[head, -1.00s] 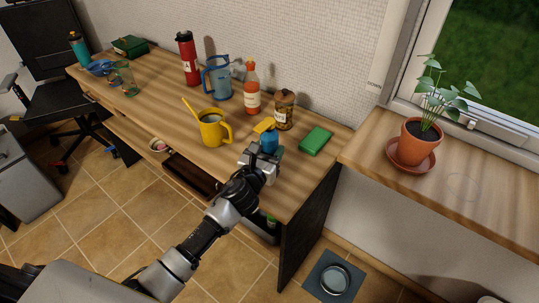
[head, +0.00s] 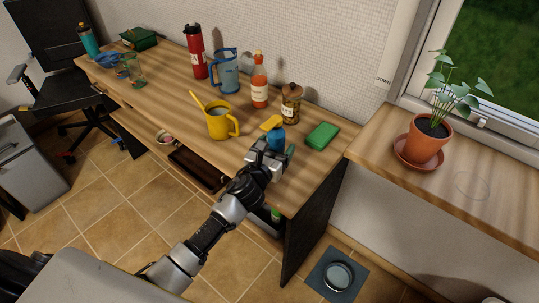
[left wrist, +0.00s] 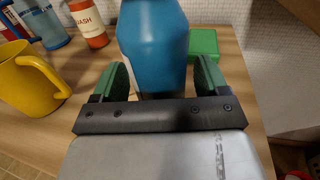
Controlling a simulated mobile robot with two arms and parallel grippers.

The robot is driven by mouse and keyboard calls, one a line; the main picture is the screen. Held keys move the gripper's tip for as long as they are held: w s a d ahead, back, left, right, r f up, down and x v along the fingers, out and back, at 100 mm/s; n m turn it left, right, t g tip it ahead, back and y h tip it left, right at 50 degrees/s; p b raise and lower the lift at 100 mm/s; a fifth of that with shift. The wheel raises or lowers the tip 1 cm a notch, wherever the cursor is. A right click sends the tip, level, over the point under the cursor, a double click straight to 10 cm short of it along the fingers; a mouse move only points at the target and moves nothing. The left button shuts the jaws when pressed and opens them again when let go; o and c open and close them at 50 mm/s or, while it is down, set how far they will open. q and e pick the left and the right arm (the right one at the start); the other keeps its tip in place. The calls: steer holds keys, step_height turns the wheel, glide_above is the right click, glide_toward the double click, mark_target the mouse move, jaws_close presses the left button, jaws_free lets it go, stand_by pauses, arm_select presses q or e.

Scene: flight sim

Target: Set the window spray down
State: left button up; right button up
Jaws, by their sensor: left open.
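The window spray is a blue bottle (head: 277,139) with a yellow top (head: 271,123). It stands upright on the wooden desk (head: 245,151) near its front right corner. My left gripper (head: 273,150) is at the bottle's near side, coming from the front. In the left wrist view the blue bottle (left wrist: 153,38) is between the two green-padded fingers (left wrist: 162,78), with gaps at both sides, so the gripper is open. The bottle's lower part is hidden behind the gripper. My right gripper is out of view.
A yellow mug (head: 218,121) is left of the bottle, a brown jar (head: 290,104) and red-orange bottle (head: 259,82) behind it, a green box (head: 322,136) to its right. A potted plant (head: 427,141) stands on the sill. The desk's right edge is close.

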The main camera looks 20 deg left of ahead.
arm_select(q)
steer(key=s+a, duration=0.1)
steer(key=s, duration=1.1)
steer(key=shift+a+b, duration=0.25)
steer(key=shift+b, duration=0.1)
